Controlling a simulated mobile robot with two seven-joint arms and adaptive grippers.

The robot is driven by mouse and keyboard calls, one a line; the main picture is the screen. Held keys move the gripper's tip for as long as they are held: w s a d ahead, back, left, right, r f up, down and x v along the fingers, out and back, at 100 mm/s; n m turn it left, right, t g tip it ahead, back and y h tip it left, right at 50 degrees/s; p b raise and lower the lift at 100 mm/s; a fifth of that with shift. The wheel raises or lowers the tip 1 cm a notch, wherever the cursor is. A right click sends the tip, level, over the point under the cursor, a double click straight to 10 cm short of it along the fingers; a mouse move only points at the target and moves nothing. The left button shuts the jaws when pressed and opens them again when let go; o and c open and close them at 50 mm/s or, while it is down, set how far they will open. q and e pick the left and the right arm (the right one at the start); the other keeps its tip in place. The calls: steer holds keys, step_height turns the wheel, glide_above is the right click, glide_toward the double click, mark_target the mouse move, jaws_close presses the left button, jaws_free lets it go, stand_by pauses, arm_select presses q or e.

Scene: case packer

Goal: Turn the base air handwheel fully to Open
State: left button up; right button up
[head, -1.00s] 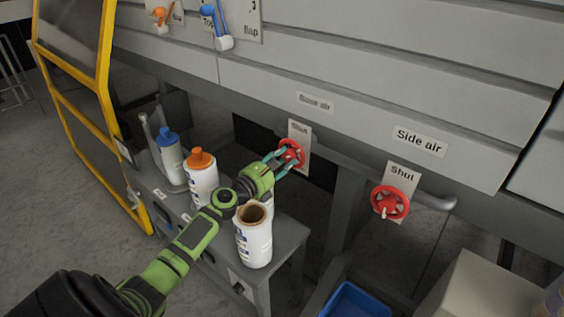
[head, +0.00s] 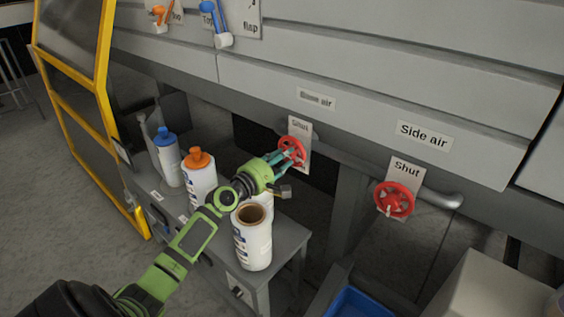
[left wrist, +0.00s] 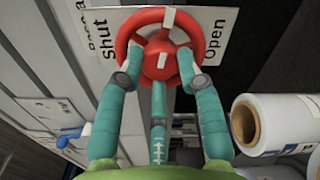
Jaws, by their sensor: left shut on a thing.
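The red base air handwheel (head: 297,147) sits on a plate under the "Base air" label (head: 316,98), left of the side air handwheel. My left gripper (head: 284,158) is at this wheel, with its teal fingers shut on the rim. In the left wrist view the wheel (left wrist: 155,64) faces me between the fingers of the gripper (left wrist: 160,62). A plate behind the wheel reads "Shut" at left and "Open" (left wrist: 213,38) at right. The fingers hide part of the rim. My right gripper is not in view.
The side air handwheel (head: 394,199) is at right, by a grey pipe (head: 440,200). A blue bin (head: 360,302) is below.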

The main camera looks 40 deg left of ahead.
arm_select(q)
steer(key=shift+m+b, duration=1.85)
steer(key=shift+m, duration=5.95)
steer(key=o, duration=1.1)
steer(key=shift+o, duration=0.2)
